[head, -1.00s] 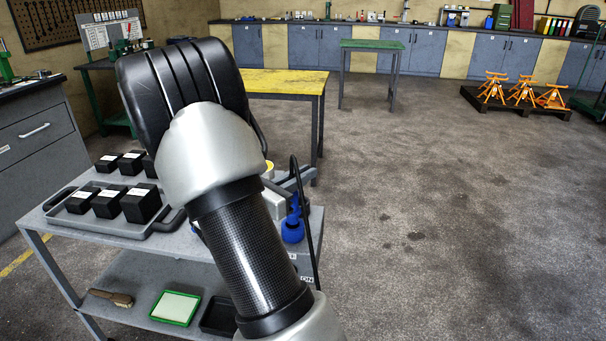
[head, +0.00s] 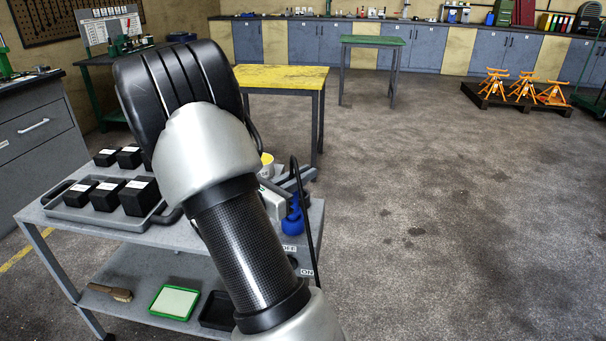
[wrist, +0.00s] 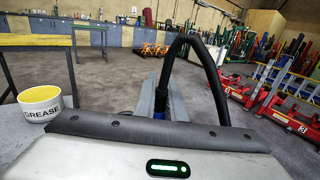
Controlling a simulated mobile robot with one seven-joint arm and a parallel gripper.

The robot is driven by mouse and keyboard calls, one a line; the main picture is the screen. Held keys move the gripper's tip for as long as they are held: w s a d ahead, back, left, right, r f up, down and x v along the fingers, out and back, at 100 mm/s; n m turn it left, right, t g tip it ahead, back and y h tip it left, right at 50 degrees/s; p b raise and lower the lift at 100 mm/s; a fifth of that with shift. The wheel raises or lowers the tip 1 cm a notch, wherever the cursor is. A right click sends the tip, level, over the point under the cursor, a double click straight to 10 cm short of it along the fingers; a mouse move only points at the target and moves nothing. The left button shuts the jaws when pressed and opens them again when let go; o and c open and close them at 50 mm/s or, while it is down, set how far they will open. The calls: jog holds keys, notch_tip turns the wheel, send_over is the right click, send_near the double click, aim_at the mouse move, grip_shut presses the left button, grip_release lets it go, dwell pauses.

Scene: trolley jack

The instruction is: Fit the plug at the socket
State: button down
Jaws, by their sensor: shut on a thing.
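The blue plug (head: 293,224) is near the trolley's front right corner in the head view, with a black cable (head: 307,215) looping up from it and down. A bit of the blue plug shows in the wrist view (wrist: 158,108), just beyond my gripper's body, below the cable's arch (wrist: 190,42). My gripper (head: 272,204) is shut on the plug; its fingertips are mostly hidden behind my wrist and the gripper's own body. A dark round fitting (head: 293,262) sits on the trolley front between labels OFF and ON. I cannot tell whether it is the socket.
The grey trolley (head: 150,258) carries a tray (head: 105,219) with several black boxes (head: 140,196) and a grease pot (wrist: 40,105). A brush (head: 110,292) and a green-rimmed tray (head: 174,303) lie on its lower shelf.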

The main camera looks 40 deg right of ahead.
jog(key=shift+f+b, duration=0.3)
jog(key=shift+f, duration=0.3)
jog(key=c, duration=1.7)
grip_release()
jog(key=shift+c, duration=0.2)
jog(key=s+a+p, duration=0.2)
jog(key=a, duration=1.5)
jog(key=shift+a, duration=0.2)
